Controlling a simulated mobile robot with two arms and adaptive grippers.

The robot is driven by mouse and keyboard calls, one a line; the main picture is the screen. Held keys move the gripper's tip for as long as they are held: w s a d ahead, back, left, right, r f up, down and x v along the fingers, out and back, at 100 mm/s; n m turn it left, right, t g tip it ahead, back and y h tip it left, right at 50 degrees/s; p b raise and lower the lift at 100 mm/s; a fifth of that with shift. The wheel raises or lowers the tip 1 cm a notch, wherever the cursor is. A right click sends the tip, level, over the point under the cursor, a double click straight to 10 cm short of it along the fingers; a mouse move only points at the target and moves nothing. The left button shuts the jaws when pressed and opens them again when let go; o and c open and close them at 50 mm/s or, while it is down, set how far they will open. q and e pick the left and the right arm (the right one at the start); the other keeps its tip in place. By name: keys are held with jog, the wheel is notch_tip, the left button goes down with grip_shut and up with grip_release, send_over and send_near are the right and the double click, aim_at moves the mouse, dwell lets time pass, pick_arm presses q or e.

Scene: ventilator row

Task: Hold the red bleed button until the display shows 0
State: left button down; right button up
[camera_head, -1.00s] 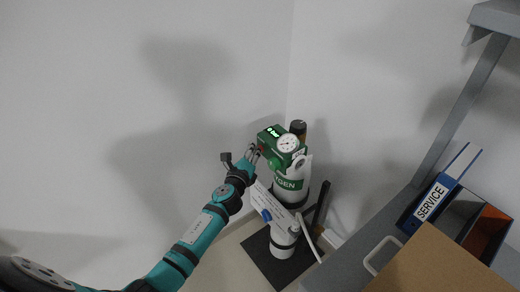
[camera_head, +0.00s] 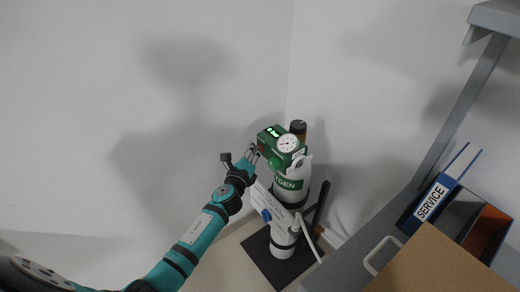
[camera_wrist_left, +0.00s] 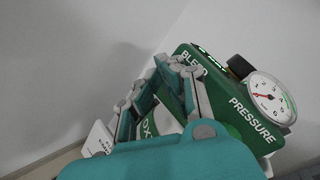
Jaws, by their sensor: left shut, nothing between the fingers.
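The green regulator box (camera_head: 268,141) sits on top of the oxygen cylinder (camera_head: 290,184) in the corner. Its lit green display (camera_head: 273,131) seems to read "0 bar", in very small digits. In the left wrist view the box (camera_wrist_left: 258,132) carries the words BLEED and PRESSURE, and its display is seen edge-on. A small reddish patch, probably the bleed button (camera_head: 261,148), shows beside my fingertips; in the wrist view my fingers hide it. My left gripper (camera_head: 254,152) is shut and empty, its tips at the box's left face; I cannot tell whether they touch. My right gripper is out of view.
A white round gauge (camera_head: 288,144) stands on the box's right; it also shows in the wrist view (camera_wrist_left: 269,97). A grey shelf with a cardboard box (camera_head: 440,262) and a SERVICE binder (camera_head: 431,201) fills the right. Bare wall lies left.

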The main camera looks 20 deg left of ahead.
pick_arm(q)
jog(key=shift+s+a, duration=0.4)
jog(key=shift+s, duration=0.2)
jog(key=shift+s, duration=0.1)
jog(key=s, duration=0.1)
jog(key=s+a, duration=0.1)
jog(key=s+a+p, duration=0.1)
jog(key=s, duration=0.1)
jog(key=shift+a, duration=0.25)
dwell(0.3)
